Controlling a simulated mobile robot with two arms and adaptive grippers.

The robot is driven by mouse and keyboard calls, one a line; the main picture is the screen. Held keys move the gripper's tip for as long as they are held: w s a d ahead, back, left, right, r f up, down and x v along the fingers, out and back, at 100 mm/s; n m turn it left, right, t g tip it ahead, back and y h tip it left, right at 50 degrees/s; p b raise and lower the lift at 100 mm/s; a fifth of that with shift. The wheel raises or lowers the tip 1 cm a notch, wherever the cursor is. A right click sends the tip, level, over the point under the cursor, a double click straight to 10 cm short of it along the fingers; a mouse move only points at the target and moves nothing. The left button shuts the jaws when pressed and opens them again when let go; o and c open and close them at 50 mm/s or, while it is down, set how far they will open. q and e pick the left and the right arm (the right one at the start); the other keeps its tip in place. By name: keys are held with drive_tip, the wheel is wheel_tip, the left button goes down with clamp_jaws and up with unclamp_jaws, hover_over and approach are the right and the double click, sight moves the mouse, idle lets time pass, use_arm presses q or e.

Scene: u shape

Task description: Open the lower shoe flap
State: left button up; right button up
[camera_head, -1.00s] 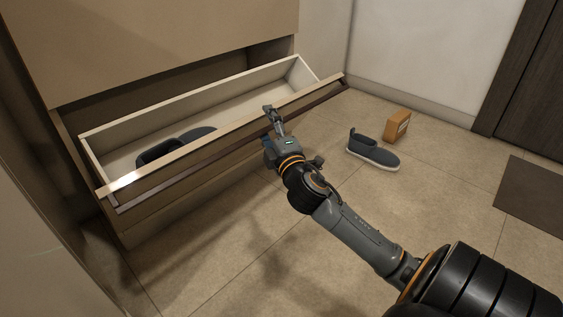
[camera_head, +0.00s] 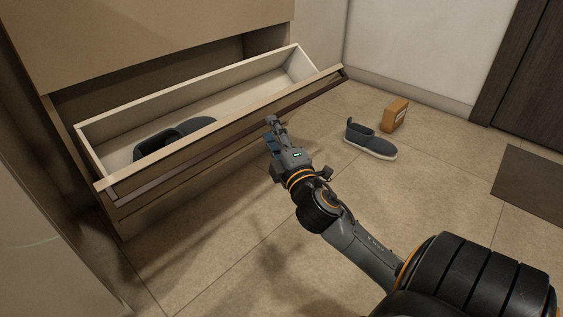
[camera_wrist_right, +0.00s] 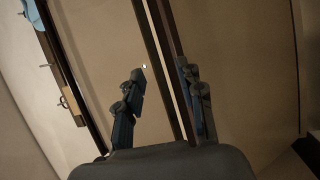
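The lower shoe flap (camera_head: 225,127) is tilted outward, with its pale inner compartment showing. A dark handle bar (camera_head: 190,160) runs along its front below the top edge. A pair of dark shoes (camera_head: 175,139) lies inside at the left. My right gripper (camera_head: 271,121) is in front of the flap's front, close to the bar. In the right wrist view its fingers (camera_wrist_right: 162,98) are spread apart, and the dark bar (camera_wrist_right: 158,45) passes beyond or between them. Contact cannot be made out. My left gripper is not in view.
The upper cabinet front (camera_head: 150,35) is closed above. A dark shoe (camera_head: 370,140) and a small brown box (camera_head: 394,115) stand on the floor to the right, near the wall. A dark mat (camera_head: 535,190) lies at the far right. Tiled floor in front is clear.

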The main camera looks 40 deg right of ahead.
drive_tip(key=s+a+f+b, duration=0.2)
drive_tip(key=s+f, duration=0.1)
drive_tip(key=s, duration=0.2)
drive_tip(key=shift+f+b, duration=0.3)
drive_tip(key=shift+f, duration=0.05)
drive_tip(key=shift+s+a, duration=0.1)
idle(0.4)
idle(0.3)
drive_tip(key=shift+p, duration=0.35)
